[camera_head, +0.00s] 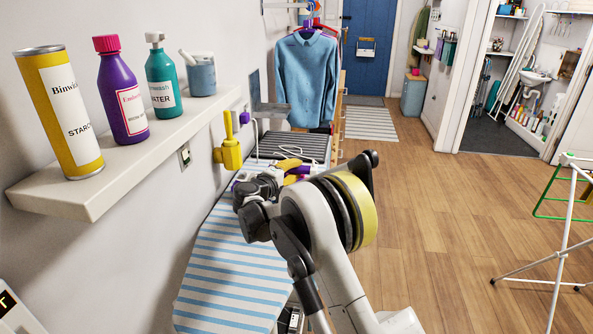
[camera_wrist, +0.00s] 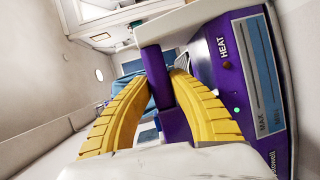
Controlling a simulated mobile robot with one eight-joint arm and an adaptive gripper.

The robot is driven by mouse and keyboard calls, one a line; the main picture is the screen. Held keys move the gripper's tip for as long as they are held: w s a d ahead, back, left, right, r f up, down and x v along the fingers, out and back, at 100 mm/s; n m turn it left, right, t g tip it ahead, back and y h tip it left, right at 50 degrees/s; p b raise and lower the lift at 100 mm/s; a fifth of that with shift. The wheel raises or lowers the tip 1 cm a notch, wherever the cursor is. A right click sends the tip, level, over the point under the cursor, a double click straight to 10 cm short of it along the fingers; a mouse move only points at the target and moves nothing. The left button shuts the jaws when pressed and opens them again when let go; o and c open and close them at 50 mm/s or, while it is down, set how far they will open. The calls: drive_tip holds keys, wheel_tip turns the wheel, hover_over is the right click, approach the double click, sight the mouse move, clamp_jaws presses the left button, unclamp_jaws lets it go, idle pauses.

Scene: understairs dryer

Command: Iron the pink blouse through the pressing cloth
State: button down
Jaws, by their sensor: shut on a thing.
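My gripper (camera_wrist: 160,82) is shut on the purple handle of the iron (camera_wrist: 205,60), one yellow finger on each side of it. In the wrist view the iron's purple and white body shows the word HEAT, a small lit green lamp and a MAX/MIN water window. In the head view my gripper (camera_head: 287,165) and small purple parts of the iron (camera_head: 297,179) are at the ironing board's far part, mostly hidden by my arm. The ironing board (camera_head: 235,265) has a blue-and-white striped cover. I cannot make out the pink blouse or the pressing cloth in either view.
A wall shelf (camera_head: 120,150) at the left holds a yellow starch can (camera_head: 62,115), a purple bottle (camera_head: 122,95), a teal bottle (camera_head: 161,85) and a cup (camera_head: 201,75). Blue shirts (camera_head: 306,80) hang beyond the board. A drying rack (camera_head: 565,220) stands right; the wooden floor between is clear.

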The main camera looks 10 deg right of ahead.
sight(314, 175)
drive_tip(key=shift+s+d+r, duration=0.1)
drive_tip(key=shift+s+d, duration=0.15)
drive_tip(key=shift+d, duration=0.55)
drive_tip(key=shift+s+d+f, duration=0.1)
drive_tip(key=shift+s+d, duration=0.1)
drive_tip(key=shift+d, duration=0.65)
drive_tip(key=shift+s+d+r, duration=0.1)
drive_tip(key=shift+s+d, duration=0.15)
drive_tip(key=shift+d, duration=0.55)
drive_tip(key=shift+s+d+b, duration=0.2)
drive_tip(key=shift+d+b, duration=0.05)
drive_tip(key=shift+b, duration=0.1)
drive_tip(key=shift+s+a, duration=0.25)
drive_tip(key=shift+s, duration=0.55)
drive_tip(key=shift+s+a, duration=0.2)
drive_tip(key=shift+s, duration=0.55)
drive_tip(key=shift+s+a, duration=0.25)
drive_tip(key=shift+s, duration=0.55)
drive_tip(key=shift+w+a, duration=0.1)
